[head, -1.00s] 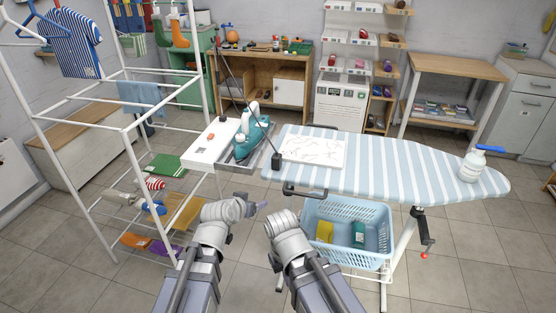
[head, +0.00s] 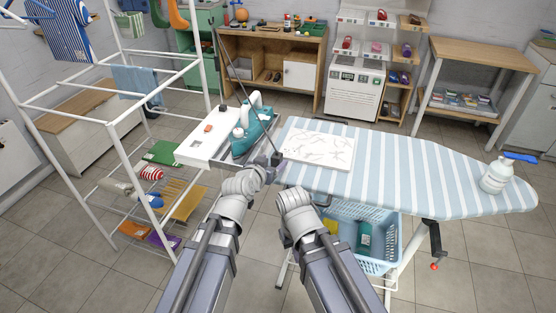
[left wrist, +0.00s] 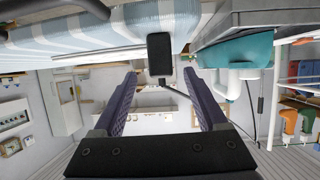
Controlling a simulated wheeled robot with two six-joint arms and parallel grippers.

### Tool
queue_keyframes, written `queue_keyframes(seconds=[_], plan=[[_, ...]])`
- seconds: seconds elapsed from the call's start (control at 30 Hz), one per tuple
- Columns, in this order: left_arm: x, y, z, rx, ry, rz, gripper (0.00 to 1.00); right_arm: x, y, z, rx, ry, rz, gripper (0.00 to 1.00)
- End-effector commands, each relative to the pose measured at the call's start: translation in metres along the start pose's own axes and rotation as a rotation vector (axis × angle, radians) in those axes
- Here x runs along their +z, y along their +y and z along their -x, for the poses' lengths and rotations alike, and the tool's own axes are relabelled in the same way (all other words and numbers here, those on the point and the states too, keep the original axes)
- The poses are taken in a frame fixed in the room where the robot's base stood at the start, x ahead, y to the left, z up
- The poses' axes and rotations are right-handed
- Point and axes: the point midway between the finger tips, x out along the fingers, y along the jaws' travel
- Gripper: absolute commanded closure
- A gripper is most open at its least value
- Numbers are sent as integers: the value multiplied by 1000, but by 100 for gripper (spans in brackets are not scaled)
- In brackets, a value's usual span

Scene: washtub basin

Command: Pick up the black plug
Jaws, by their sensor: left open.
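The black plug (left wrist: 159,55) shows in the left wrist view as a dark block with a cable below it, beside the striped ironing board edge. In the head view, the plug (head: 276,158) is at the board's left end, partly hidden by my left gripper (head: 271,166). My left gripper also shows in the left wrist view (left wrist: 160,78), open and empty, with the plug ahead of the gap between its fingers. My right gripper (head: 320,199) is by the board's front edge, above the basket; its jaws are not clear.
The striped ironing board (head: 400,175) holds a white sheet (head: 318,149) and a spray bottle (head: 496,176). A teal iron (head: 253,125) stands on the rest at left. A blue basket (head: 380,250) is below the board. A white drying rack (head: 110,125) stands left.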

Motion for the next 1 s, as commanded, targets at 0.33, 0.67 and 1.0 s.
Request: queue_keyframes(seconds=[0.33,0.67,1.0], plan=[[0,0,-24,0,0,1,25,-1,-1,-8,0,0,0,100],[-6,-2,-61,0,-1,-1,25,-1,-2,-18,0,0,0,100],[-6,-1,-74,0,0,1,25,-2,-2,-23,0,0,0,100]])
